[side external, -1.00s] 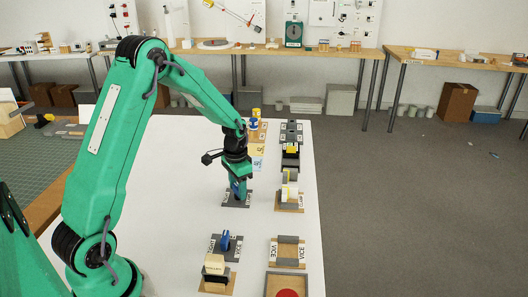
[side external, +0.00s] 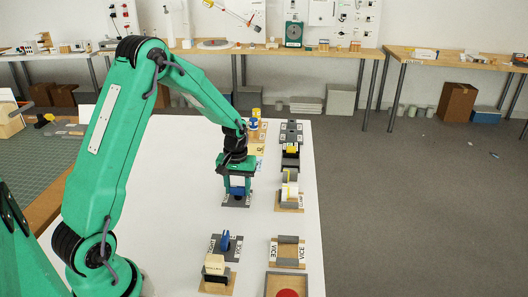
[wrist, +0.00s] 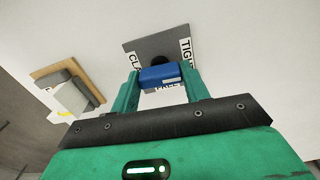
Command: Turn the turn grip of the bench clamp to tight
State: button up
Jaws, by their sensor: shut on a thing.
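The bench clamp is a dark grey plate (side external: 238,203) on the white table, and it also shows in the wrist view (wrist: 150,47). Labels on it read "TIGHT" (wrist: 186,52) at the right, "CLA..." (wrist: 136,62) at the left and a partly covered "FREE" (wrist: 168,88) near the bottom edge. Its blue turn grip (wrist: 160,76) is between my two green fingers. My gripper (side external: 237,190) points down over the plate and is shut on the turn grip. A dark round part shows behind the grip; which label the grip points at is hard to tell.
Nearer the front is another grey plate with a blue upright grip (side external: 225,240), and a cream block (side external: 214,265) on a board. To the right stand a white-and-yellow block (side external: 289,192), a vice board (side external: 288,252) and a tray with a red disc (side external: 288,293). The table's left is clear.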

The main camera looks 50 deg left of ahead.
aim_at(238, 187)
jog(key=shift+n, duration=0.4)
jog(key=o, duration=1)
jog(key=shift+r, duration=0.15)
jog(key=shift+r, duration=3.8)
